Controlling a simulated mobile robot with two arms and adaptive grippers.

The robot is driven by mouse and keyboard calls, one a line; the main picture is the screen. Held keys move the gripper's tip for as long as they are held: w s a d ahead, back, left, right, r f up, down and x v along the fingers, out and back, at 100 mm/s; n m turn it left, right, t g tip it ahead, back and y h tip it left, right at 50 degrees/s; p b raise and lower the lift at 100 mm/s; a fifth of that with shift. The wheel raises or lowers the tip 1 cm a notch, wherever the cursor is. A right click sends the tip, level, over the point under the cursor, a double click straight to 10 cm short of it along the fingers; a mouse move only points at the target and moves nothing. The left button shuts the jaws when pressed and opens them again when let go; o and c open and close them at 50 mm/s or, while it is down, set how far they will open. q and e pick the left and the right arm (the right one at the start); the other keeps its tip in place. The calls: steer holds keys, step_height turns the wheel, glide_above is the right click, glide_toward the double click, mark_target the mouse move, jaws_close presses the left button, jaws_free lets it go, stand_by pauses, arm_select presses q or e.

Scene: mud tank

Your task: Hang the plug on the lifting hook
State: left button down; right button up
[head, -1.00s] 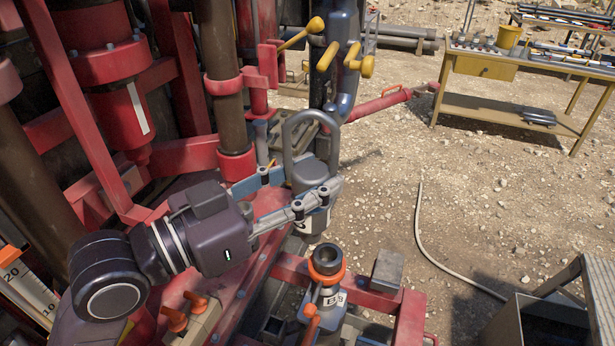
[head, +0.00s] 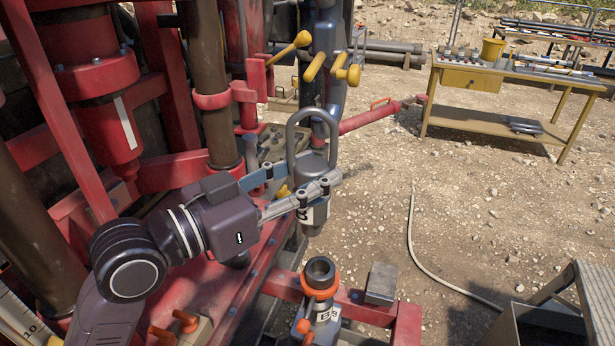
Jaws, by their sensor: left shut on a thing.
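The plug (head: 316,162) is a dark grey cylinder with a tall looped handle on top and a pale marked band on its lower part. It hangs roughly upright in the air near the picture's middle, handle up. My left gripper (head: 312,178) is shut on the plug's body, one finger in front of it and the other partly hidden behind it. Below the plug is an open-topped grey fitting (head: 320,270) with an orange ring, with a gap between them. I cannot make out a lifting hook in this view. My right gripper is not in view.
Red rig frame and pipes (head: 205,85) fill the left. Yellow-knobbed levers (head: 315,62) stand behind the plug's handle. A grey block (head: 381,284) sits on the red beam. A yellow workbench (head: 470,108) stands far right, a hose (head: 412,240) lies on the open gravel.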

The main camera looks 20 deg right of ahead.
mark_target(318, 159)
arm_select(q)
steer(key=shift+w+d+r, duration=0.2)
steer(key=shift+w+d, duration=0.2)
steer(key=shift+w, duration=0.1)
steer(key=shift+w+d+b, duration=0.45)
steer(key=shift+w+d, duration=0.1)
steer(key=shift+w, duration=0.3)
steer(key=shift+w+d+f+b, duration=0.5)
steer(key=shift+w, duration=0.2)
steer(key=shift+w+d+f+b, duration=0.45)
steer(key=shift+w+f+b, duration=0.05)
steer(key=shift+w, duration=0.2)
steer(key=shift+w+f+b, duration=0.15)
steer(key=shift+f+b, duration=0.25)
steer(key=shift+f, duration=0.2)
steer(key=shift+d, duration=0.1)
